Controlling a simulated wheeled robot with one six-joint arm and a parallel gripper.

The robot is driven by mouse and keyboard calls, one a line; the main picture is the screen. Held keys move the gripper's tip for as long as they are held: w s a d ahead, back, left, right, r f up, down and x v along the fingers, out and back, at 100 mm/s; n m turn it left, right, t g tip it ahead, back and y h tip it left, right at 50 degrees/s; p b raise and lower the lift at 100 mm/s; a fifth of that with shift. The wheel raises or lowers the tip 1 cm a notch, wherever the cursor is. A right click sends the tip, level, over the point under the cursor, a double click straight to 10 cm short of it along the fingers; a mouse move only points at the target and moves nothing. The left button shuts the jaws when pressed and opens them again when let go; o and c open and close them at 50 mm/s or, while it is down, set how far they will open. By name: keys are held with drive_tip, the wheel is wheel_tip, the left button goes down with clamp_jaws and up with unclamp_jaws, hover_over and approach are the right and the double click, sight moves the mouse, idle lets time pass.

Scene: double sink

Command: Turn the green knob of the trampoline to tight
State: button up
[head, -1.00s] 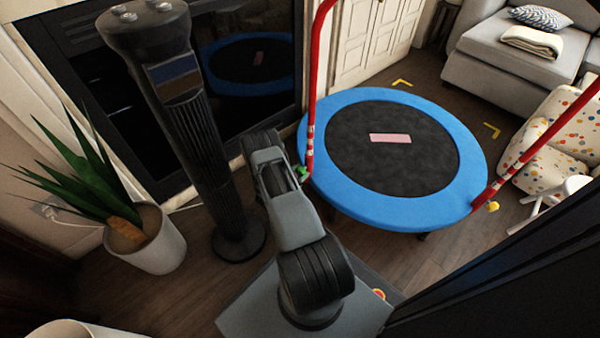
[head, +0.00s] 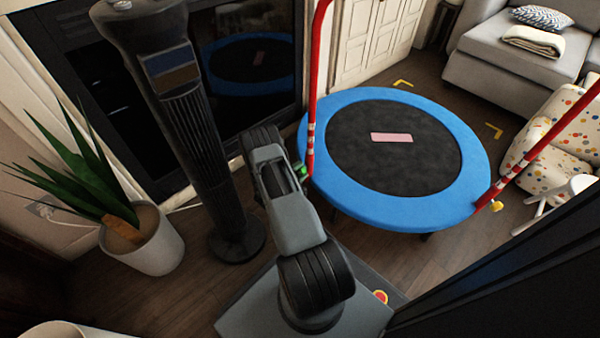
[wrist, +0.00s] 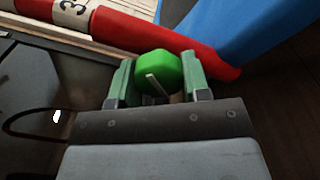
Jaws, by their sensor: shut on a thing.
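The trampoline (head: 362,207) has a blue padded rim, a dark mat and red padded poles. The green knob (wrist: 158,70) sits at the lower part of the left red pole (head: 312,120). In the wrist view my gripper (wrist: 158,78) has its two pale green fingers on either side of the knob, shut on it. A thin light bar shows on the knob's near face, slanted. In the head view only a small green patch (head: 302,171) shows beside my arm, which hides most of the gripper.
A black tower fan (head: 190,120) stands close left of my arm. A potted plant (head: 150,245) is further left. A yellow knob (head: 497,206) is on the right pole (head: 535,150). A spotted armchair (head: 545,130) and a grey sofa (head: 500,65) stand at the right.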

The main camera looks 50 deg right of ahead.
drive_tip(key=m, duration=0.2)
drive_tip(key=m+b, duration=0.1)
drive_tip(key=m, duration=0.2)
drive_tip(key=shift+w+r, duration=0.1)
drive_tip(key=shift+w, duration=0.1)
drive_tip(key=shift+r+m+b, duration=0.15)
drive_tip(key=shift+m+b, duration=0.35)
drive_tip(key=shift+m, duration=1.8)
drive_tip(key=o, duration=0.7)
drive_tip(key=shift+c, duration=0.2)
drive_tip(key=shift+o, duration=1.4)
drive_tip(key=shift+s, duration=0.1)
drive_tip(key=a+p, duration=0.2)
drive_tip(key=a, duration=0.5)
drive_tip(key=shift+a+p, duration=0.25)
drive_tip(key=shift+p, duration=0.05)
